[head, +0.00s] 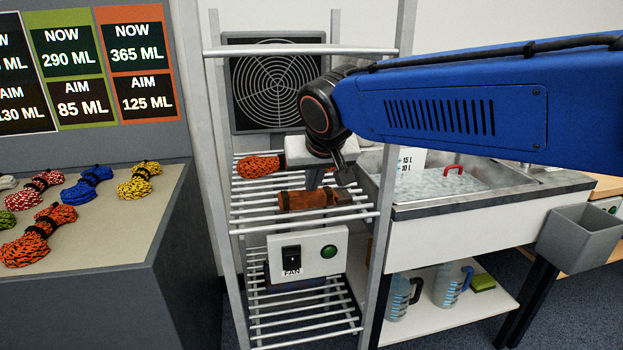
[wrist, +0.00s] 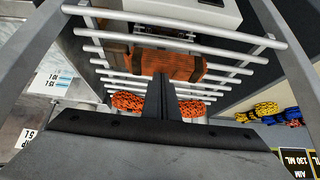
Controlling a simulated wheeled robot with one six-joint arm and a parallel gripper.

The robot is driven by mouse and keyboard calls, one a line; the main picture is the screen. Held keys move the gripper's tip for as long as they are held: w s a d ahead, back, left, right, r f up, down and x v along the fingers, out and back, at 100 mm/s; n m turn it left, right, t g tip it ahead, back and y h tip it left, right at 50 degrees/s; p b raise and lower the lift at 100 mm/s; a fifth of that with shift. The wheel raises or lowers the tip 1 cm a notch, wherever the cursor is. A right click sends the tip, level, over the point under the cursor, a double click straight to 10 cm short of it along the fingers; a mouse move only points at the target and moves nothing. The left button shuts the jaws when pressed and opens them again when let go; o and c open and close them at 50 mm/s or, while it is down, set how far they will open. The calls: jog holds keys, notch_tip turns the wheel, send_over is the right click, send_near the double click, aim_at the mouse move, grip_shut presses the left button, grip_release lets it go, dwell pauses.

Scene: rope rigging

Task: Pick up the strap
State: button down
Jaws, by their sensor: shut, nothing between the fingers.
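The strap (head: 315,200) is a rolled orange-brown bundle with a darker brown end piece at its right. It lies on the upper rack shelf, near the front rods. It also shows in the wrist view (wrist: 165,64), just beyond my fingertips. My gripper (head: 345,176) is above the right end of the strap in the head view. Its two dark fingers are together and empty in the wrist view (wrist: 160,82). Whether the fingertips touch the strap cannot be told.
An orange rope bundle (head: 260,166) lies farther back on the shelf (head: 240,221). The rack's metal posts (head: 391,190) stand close around my gripper. A fan switch box (head: 308,255) sits below. A water sink (head: 450,185) is right; a bench with rope bundles (head: 88,183) is left.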

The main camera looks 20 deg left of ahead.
jog(key=s+d, duration=0.2)
jog(key=s, duration=0.1)
jog(key=s+d+f, duration=0.1)
jog(key=shift+s+f, duration=0.1)
jog(key=shift+s, duration=0.3)
jog(key=shift+w+r, duration=0.1)
jog(key=shift+r, duration=0.75)
jog(key=shift+w, duration=0.1)
